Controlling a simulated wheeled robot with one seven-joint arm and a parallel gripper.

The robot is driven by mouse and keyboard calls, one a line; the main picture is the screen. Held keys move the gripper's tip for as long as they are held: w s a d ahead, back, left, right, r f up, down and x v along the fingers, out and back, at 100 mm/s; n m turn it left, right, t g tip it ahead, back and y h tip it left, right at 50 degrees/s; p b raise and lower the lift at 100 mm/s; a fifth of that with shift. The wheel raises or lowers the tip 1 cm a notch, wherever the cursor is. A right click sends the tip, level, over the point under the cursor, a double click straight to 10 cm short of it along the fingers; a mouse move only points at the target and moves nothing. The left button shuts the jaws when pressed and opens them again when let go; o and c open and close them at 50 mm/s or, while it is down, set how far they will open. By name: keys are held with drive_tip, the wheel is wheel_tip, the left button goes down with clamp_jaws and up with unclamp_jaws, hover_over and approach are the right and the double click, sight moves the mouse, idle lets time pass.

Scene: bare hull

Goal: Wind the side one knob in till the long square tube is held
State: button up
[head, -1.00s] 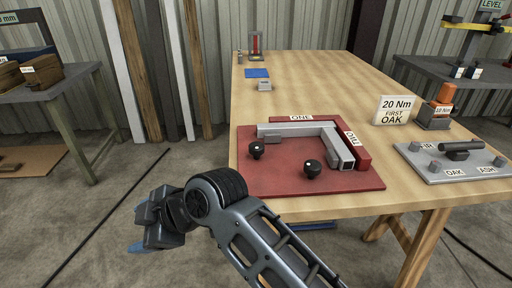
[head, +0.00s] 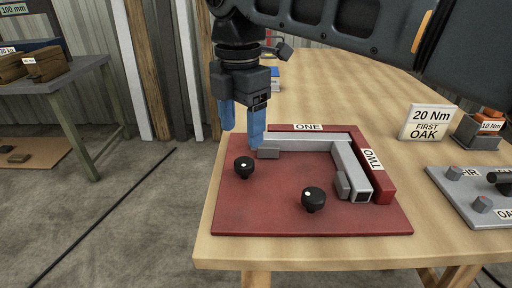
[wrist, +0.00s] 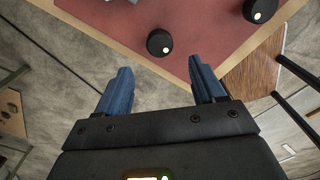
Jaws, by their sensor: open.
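The red fixture board (head: 240,210) carries a back fence marked ONE (head: 308,127) and a right fence marked TWO (head: 372,160). A grey square tube (head: 300,145) lies along fence ONE, and another grey piece with an open square end (head: 352,170) lies along fence TWO. A black knob (head: 243,168) stands at the left, near a small grey pad (head: 268,153); whether that pad touches the tube I cannot tell. A second black knob (head: 313,200) stands in front. My gripper (head: 242,133) is open and empty above the left knob, which shows beyond the fingertips in the wrist view (wrist: 159,42).
A second grey pad (head: 342,186) sits beside the tube at fence TWO. The wooden table (head: 300,253) is clear in front of the board.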

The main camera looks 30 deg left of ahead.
sight(243, 162)
drive_tip(key=shift+f+b, duration=0.45)
drive_tip(key=shift+f, duration=3.4)
drive_tip(key=c, duration=1.1)
drive_tip(key=shift+o, duration=0.2)
drive_tip(key=shift+r+p, duration=0.15)
drive_tip(key=shift+p, duration=0.45)
